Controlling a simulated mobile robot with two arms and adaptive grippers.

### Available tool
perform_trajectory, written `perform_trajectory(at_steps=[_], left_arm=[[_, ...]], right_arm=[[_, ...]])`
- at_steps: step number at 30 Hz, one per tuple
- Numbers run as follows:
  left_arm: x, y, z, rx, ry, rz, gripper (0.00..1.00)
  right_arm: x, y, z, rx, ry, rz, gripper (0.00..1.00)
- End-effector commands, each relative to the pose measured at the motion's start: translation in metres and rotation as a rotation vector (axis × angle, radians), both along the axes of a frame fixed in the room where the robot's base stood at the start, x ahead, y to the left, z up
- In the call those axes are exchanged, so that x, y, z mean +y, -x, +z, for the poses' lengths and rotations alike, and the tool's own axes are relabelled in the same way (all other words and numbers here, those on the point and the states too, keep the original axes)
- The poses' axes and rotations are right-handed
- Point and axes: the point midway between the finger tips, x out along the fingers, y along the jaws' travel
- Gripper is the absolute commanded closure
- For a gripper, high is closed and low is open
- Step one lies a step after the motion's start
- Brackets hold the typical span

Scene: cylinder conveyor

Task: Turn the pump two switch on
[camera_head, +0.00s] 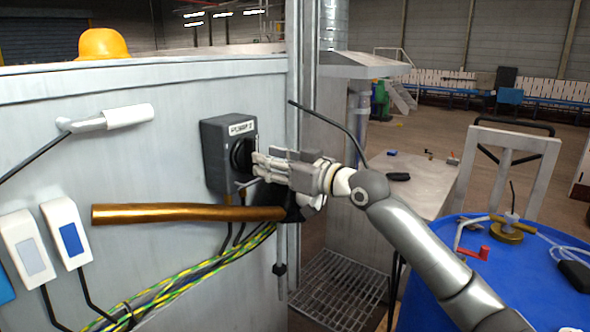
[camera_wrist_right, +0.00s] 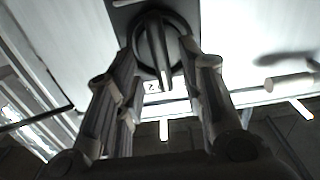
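The dark switch box (camera_head: 221,177) is mounted on the pale cabinet panel in the head view. A small white label (camera_head: 241,128) at its top seems to read as pump 2, though the letters are blurred. My right gripper (camera_head: 257,166) is at the box's front face, over the round knob (camera_head: 240,156). In the right wrist view, the knob's handle (camera_wrist_right: 154,48) points roughly along the picture's vertical. The fingers of my right gripper (camera_wrist_right: 166,62) stand apart on either side of the handle, with gaps visible. My left gripper is not in view.
A gold-coloured pipe (camera_head: 165,213) runs just below the box. Striped cables (camera_head: 185,287) hang under it. Two white switches (camera_head: 27,247) (camera_head: 66,233) and a white-handled lever (camera_head: 128,116) are to the left. A blue drum (camera_head: 535,290) stands at the right.

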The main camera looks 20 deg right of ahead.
Motion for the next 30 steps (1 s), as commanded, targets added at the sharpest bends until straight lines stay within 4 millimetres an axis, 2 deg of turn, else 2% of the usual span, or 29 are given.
perform_trajectory(at_steps=[6, 12, 18, 30], left_arm=[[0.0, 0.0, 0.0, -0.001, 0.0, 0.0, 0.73], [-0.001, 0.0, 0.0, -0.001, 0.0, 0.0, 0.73], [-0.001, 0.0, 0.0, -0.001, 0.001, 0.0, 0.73], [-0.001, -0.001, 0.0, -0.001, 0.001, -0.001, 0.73]], right_arm=[[-0.026, 0.037, -0.002, 0.001, 0.006, -0.003, 0.63], [-0.04, 0.059, -0.001, 0.001, 0.003, -0.002, 0.63], [-0.044, 0.067, 0.0, 0.001, 0.003, 0.0, 0.63], [-0.044, 0.067, 0.0, 0.0, 0.002, -0.001, 0.63]])
